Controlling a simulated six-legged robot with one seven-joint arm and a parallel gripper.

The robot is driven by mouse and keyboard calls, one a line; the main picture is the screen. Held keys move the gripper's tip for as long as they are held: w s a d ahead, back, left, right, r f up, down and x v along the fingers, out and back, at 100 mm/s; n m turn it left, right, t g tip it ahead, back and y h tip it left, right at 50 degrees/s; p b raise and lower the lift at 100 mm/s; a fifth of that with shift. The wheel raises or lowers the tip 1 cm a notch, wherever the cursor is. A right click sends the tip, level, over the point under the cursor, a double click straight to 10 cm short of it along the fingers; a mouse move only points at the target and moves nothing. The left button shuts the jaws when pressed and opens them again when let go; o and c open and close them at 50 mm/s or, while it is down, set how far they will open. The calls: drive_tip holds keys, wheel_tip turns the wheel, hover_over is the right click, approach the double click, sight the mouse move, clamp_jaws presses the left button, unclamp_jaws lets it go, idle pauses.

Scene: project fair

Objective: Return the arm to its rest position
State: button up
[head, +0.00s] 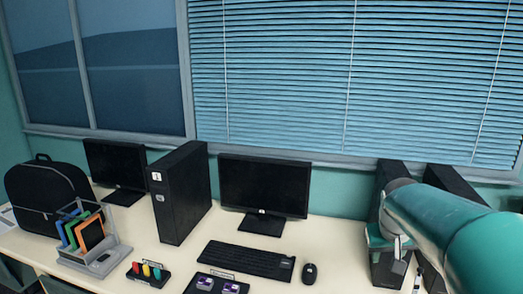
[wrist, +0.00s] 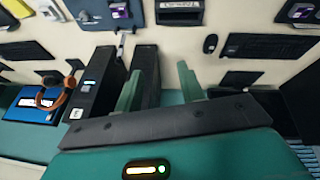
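My green arm (head: 440,225) reaches in from the right edge of the head view, over the right part of the desk. Its far end hides parts of the dark computer towers there. My gripper (wrist: 157,82) shows in the wrist view with its two green fingers well apart. I see nothing held between them. A black tower (wrist: 147,62) shows in the gap behind the fingers, and I cannot tell how close it is. The gripper's fingers are not clear in the head view.
The desk (head: 325,242) carries a monitor (head: 264,186), tower (head: 180,192), keyboard (head: 246,260), mouse (head: 309,273), backpack (head: 45,195) and file rack (head: 118,252). Blinds (head: 290,70) and the wall stand behind.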

drive_tip(key=s+a+t+y, duration=0.1)
drive_tip(key=s+a, duration=0.6)
drive_tip(key=s, duration=0.2)
drive_tip(key=s+a+n+y, duration=0.1)
drive_tip(key=s+a, duration=0.6)
drive_tip(key=s, duration=0.3)
drive_tip(key=shift+s+a+f+t, duration=0.15)
drive_tip(key=shift+a+t, duration=0.1)
drive_tip(key=shift+t, duration=0.15)
drive_tip(key=shift+d, duration=0.1)
idle(0.4)
